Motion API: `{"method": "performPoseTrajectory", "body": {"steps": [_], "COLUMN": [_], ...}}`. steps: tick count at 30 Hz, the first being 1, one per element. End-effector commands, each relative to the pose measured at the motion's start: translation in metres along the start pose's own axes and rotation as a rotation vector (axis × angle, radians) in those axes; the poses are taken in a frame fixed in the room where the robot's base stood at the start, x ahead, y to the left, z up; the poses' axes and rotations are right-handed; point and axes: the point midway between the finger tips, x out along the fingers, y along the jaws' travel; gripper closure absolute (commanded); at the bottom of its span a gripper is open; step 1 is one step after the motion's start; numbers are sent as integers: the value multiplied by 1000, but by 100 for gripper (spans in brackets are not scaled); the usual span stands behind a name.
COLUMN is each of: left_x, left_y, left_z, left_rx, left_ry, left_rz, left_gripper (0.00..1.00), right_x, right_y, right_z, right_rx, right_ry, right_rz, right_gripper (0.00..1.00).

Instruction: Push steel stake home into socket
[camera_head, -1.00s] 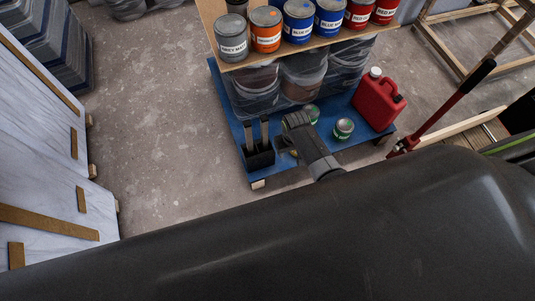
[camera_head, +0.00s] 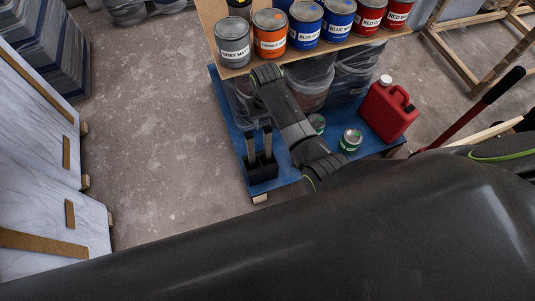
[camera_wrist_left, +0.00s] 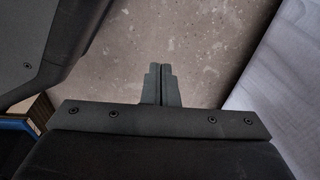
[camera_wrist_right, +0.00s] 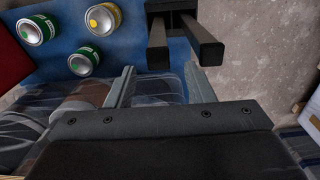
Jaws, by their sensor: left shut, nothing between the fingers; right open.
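A black block (camera_head: 262,172) stands at the front left of the blue pallet (camera_head: 287,178), with two dark square posts (camera_head: 251,148) rising side by side from it. The right wrist view shows the block (camera_wrist_right: 172,6) and both posts (camera_wrist_right: 203,45) end-on at the top. I cannot tell which is the steel stake or how deep either sits. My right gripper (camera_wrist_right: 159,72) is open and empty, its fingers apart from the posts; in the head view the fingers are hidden. My left gripper (camera_wrist_left: 160,73) is shut and empty over bare floor, outside the head view.
Labelled paint tins (camera_head: 270,36) line the wooden shelf (camera_head: 232,66) above plastic-wrapped tubs (camera_head: 308,84). Small green tins (camera_head: 350,139) and a red canister (camera_head: 389,108) stand on the pallet. White panels (camera_head: 38,180) stand at left. The floor (camera_head: 150,130) between is clear.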

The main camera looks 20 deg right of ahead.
Motion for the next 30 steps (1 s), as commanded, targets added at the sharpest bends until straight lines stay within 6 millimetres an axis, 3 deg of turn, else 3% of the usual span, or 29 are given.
{"method": "performPoseTrajectory", "body": {"steps": [6, 14, 24, 30], "left_x": [-9, -14, -35, -46], "left_y": [5, 8, 15, 18], "left_z": [-15, -21, -42, -47], "left_rx": [-14, -19, -38, -44], "left_ry": [0, -3, -2, -6], "left_rz": [11, 16, 35, 43], "left_gripper": [100, 100, 100, 100], "right_x": [26, 36, 72, 83], "right_y": [0, 0, 2, 2], "right_z": [0, 1, 7, 7], "right_rx": [0, 0, 0, 0], "right_ry": [-1, -1, -2, 0], "right_rz": [0, 0, 0, 0], "right_gripper": [52, 52, 52, 52]}}
